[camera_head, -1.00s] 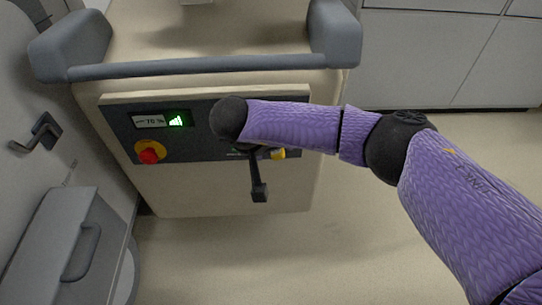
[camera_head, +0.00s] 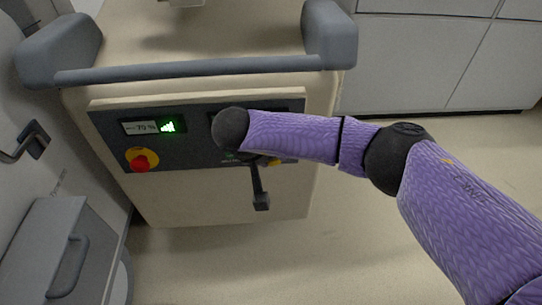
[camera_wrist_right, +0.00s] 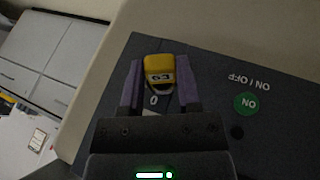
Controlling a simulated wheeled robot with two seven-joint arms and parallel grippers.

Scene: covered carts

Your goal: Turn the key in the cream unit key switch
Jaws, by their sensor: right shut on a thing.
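The cream unit (camera_head: 220,200) stands ahead with a dark control panel (camera_head: 190,150) on its front. The yellow key head (camera_wrist_right: 159,72) is at the panel in the right wrist view, with a "0" mark beside it. A bit of its yellow shows below my wrist in the head view (camera_head: 275,161). My right gripper (camera_wrist_right: 160,85) is shut on the key head, one purple finger on each side. In the head view my forearm and wrist hide most of the gripper and the key switch. The key's shaft is hidden. My left gripper is in neither view.
A green ON button (camera_wrist_right: 247,103) sits beside the key under an ON/OFF label. The panel also has a lit display (camera_head: 150,127) and a red stop button (camera_head: 140,162). A grey handle bar (camera_head: 190,70) runs above. Grey units stand left; floor is clear at right.

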